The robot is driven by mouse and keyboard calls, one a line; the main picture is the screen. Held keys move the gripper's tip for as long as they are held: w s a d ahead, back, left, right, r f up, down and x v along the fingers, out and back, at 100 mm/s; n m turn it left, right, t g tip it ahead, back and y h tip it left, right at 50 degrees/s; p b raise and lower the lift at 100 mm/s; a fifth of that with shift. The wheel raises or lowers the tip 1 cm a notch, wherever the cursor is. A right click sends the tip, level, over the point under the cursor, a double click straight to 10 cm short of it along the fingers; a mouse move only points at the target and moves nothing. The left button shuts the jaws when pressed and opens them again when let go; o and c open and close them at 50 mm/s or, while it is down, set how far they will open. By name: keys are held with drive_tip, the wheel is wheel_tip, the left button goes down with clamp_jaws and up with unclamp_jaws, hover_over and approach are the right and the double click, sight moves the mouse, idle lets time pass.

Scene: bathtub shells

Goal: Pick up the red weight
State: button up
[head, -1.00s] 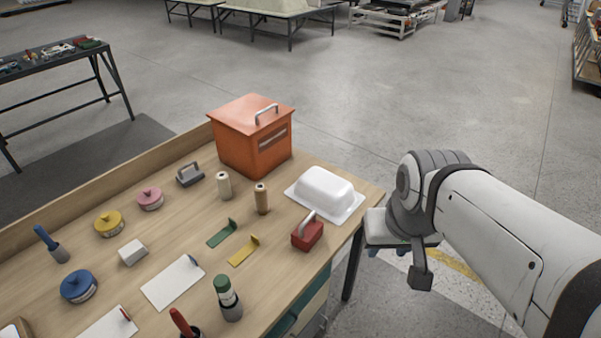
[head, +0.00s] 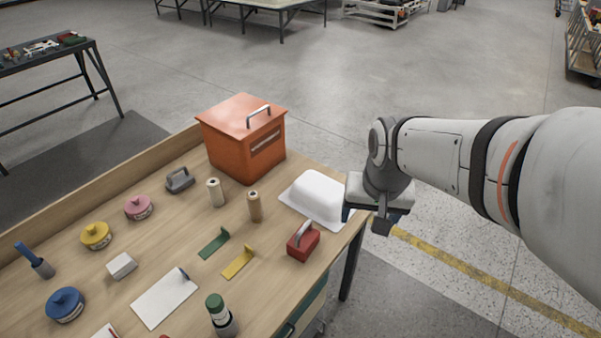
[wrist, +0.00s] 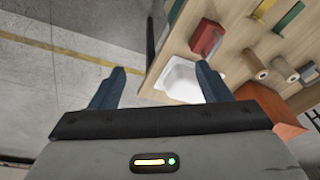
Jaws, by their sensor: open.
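The red weight (head: 303,243) is a small red block with a grey handle on top. It stands on the wooden bench near its right edge, and it also shows in the wrist view (wrist: 206,38) at the upper right. My gripper (wrist: 160,80) is open and empty, with its two blue fingers apart. In the head view my gripper hangs beyond the bench's right edge, to the right of and farther back than the red weight, and its fingers are mostly hidden by the wrist.
A white moulded tub shell (head: 322,196) lies just behind the red weight, near my gripper. An orange box (head: 243,140) stands at the back. A yellow bracket (head: 238,262), a green bracket (head: 214,244) and a brown spool (head: 254,206) lie to the left. Floor is clear right of the bench.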

drive_tip(key=shift+o, duration=0.9)
drive_tip(key=w+a+f+m+g+p, duration=0.1)
drive_tip(key=w+a+f+m, duration=0.1)
drive_tip(key=w+a+f, duration=0.4)
drive_tip(key=w+f, duration=0.2)
drive_tip(key=w, duration=0.1)
drive_tip(key=shift+w+a+m+g, duration=0.3)
drive_tip(key=shift+a, duration=0.05)
drive_tip(key=m+p, duration=0.1)
drive_tip(key=m, duration=0.1)
hover_over(303, 236)
drive_tip(key=shift+g, duration=0.4)
wheel_tip(303, 236, down, 9)
drive_tip(key=shift+d+f, duration=0.1)
drive_tip(key=shift+f, duration=0.1)
drive_tip(key=shift+s+f+p, duration=0.2)
drive_tip(key=shift+f+p, duration=0.9)
drive_tip(key=shift+f, duration=2.95)
drive_tip(key=shift+c, duration=0.4)
drive_tip(key=c, duration=1.7)
drive_tip(key=shift+w+r, duration=0.1)
drive_tip(key=shift+w, duration=0.1)
clamp_jaws()
